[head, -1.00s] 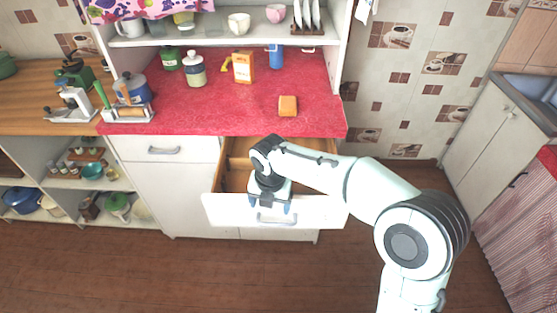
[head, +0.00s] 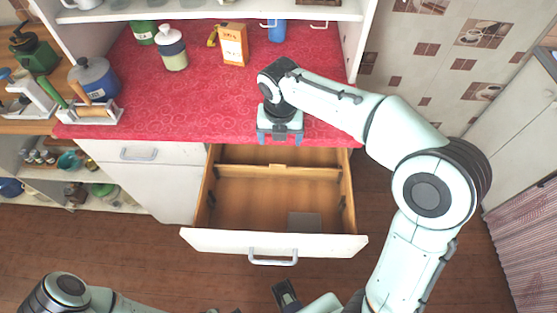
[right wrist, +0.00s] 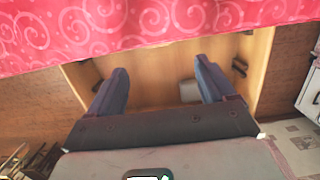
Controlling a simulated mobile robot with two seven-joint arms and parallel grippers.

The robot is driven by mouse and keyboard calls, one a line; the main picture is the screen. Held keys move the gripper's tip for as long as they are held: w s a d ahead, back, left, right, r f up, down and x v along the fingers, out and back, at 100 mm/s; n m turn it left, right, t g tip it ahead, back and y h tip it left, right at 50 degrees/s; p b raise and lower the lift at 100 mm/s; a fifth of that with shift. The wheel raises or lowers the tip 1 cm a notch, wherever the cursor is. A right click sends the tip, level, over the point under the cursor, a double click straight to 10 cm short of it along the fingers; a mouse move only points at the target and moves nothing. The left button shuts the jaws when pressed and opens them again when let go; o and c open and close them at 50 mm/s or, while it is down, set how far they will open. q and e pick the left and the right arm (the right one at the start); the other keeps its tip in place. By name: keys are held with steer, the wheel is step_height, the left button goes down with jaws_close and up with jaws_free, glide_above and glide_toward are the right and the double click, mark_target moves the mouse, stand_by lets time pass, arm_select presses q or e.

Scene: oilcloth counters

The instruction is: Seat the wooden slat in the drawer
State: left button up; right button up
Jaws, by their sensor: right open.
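The drawer (head: 215,240) is pulled out below the red counter, and its inside shows from above. A pale wooden slat (head: 250,171) runs across it from side to side, towards the back, with a small raised bit at its middle. I cannot tell whether its ends sit fully in their holders. My right gripper (head: 280,139) is over the counter's front edge, behind the slat in the head view, pointing down. In the right wrist view its fingers (right wrist: 160,88) are apart with nothing between them.
A flat grey piece (head: 305,222) lies on the drawer floor at the front right. Dark brackets (right wrist: 239,67) are on the drawer's side wall. An orange carton (head: 233,45), a jar (head: 172,50) and a blue canister (head: 95,78) stand on the counter.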

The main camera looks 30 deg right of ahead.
steer(key=b, duration=0.1)
glide_above(278, 164)
steer(key=f, duration=0.7)
steer(key=shift+s+d+f, duration=0.2)
steer(key=shift+f, duration=0.15)
steer(key=shift+w+a+f+b, duration=0.15)
steer(key=shift+f+b, duration=0.1)
steer(key=shift+f, duration=1.1)
steer(key=shift+a+f+b, duration=0.1)
steer(key=shift+f+b, duration=0.15)
steer(key=shift+f, duration=1.05)
steer(key=c, duration=1.5)
steer(key=shift+r, duration=0.1)
